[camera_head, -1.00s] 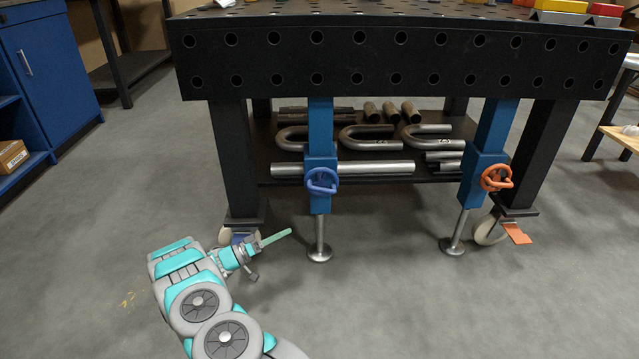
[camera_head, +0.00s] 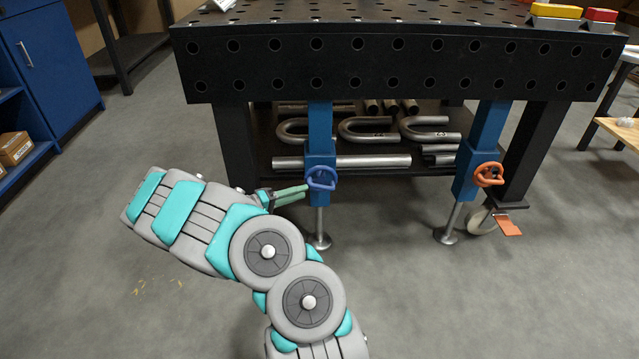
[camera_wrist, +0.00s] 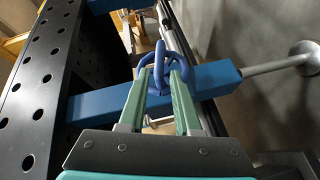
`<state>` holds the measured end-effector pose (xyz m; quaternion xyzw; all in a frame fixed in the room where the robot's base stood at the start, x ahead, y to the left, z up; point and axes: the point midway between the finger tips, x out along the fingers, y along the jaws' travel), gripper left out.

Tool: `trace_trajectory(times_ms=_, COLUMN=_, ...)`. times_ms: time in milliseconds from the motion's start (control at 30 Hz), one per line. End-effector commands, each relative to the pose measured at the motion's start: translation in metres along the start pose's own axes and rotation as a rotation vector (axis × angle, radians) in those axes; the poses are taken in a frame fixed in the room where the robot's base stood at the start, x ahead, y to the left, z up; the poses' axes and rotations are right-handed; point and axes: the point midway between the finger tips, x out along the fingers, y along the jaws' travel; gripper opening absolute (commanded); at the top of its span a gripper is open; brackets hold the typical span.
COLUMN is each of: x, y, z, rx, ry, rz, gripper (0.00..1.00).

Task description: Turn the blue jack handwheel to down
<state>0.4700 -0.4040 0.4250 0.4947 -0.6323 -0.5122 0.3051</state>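The blue jack handwheel (camera_head: 321,178) is on the blue jack leg (camera_head: 320,140) at the front left of the black perforated table. In the head view my gripper (camera_head: 304,193) reaches it from the left, its green fingertips at the wheel's near side. In the wrist view the handwheel (camera_wrist: 163,68) is straight ahead, and my gripper (camera_wrist: 162,78) has its two green fingers apart, one on each side of part of the wheel's ring. I cannot tell whether the fingers touch the ring.
An orange handwheel (camera_head: 488,174) is on the right jack leg. The table's lower shelf holds bent pipes (camera_head: 370,131) and a straight pipe (camera_head: 390,161) behind the blue leg. A caster with an orange pedal (camera_head: 507,225) stands at the right. The floor in front is clear.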

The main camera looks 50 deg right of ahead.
Motion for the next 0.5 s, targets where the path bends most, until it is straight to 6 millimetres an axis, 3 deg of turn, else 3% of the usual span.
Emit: trace_trajectory(times_ms=500, x=0.066, y=0.001, z=0.000, rx=0.001, ry=-0.002, rz=0.002, gripper=0.32)
